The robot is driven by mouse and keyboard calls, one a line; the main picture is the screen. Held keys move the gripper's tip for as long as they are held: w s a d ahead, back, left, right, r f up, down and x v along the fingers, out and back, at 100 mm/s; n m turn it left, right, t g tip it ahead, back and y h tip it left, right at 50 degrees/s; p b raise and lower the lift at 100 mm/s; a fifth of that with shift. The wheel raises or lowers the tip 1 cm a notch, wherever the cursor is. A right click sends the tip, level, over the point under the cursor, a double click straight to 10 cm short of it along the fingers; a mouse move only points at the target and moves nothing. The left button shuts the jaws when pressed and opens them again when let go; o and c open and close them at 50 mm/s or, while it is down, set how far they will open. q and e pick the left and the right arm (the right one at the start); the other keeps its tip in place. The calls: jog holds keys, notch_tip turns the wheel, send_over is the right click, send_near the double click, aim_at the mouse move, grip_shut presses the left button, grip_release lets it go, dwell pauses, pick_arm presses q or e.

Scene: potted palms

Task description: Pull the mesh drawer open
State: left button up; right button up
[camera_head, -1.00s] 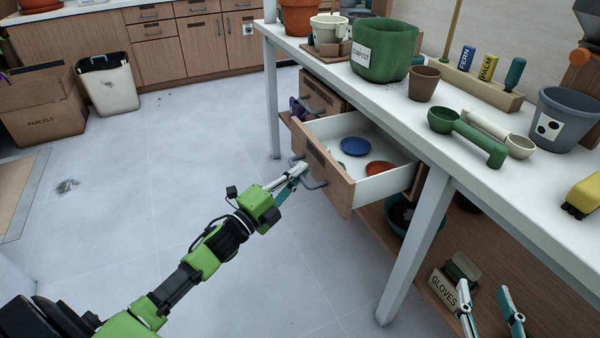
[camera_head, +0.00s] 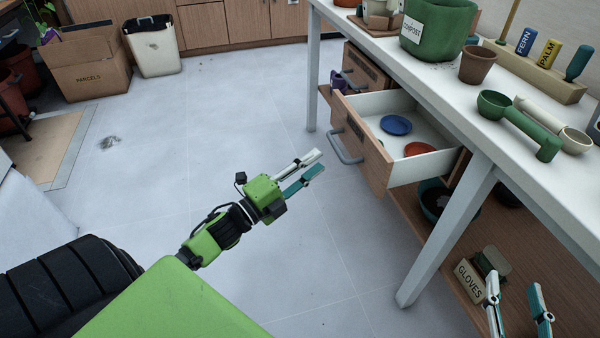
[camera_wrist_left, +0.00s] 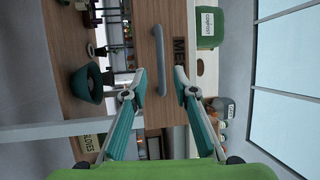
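The drawer (camera_head: 362,150) under the bench stands pulled out, its white inside showing a blue dish (camera_head: 396,125) and a red dish (camera_head: 418,149). Its grey bar handle (camera_head: 343,150) is on the wooden front. In the left wrist view, the drawer's label (camera_wrist_left: 179,50) shows the letters "ME", the rest hidden, and the handle (camera_wrist_left: 159,60) is ahead, between the fingers in the picture. My left gripper (camera_head: 319,164) is open and empty, apart from the handle and to its left. My right gripper (camera_head: 516,284) is open at the lower right.
The bench top (camera_head: 440,88) carries a green compost pot (camera_head: 436,38), a brown pot (camera_head: 477,65) and scoops (camera_head: 520,125). A bench leg (camera_head: 447,232) stands right of the drawer. A gloves box (camera_head: 470,281) sits on the lower shelf.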

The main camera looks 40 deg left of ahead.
pick_arm(q)
jog(key=shift+v, duration=2)
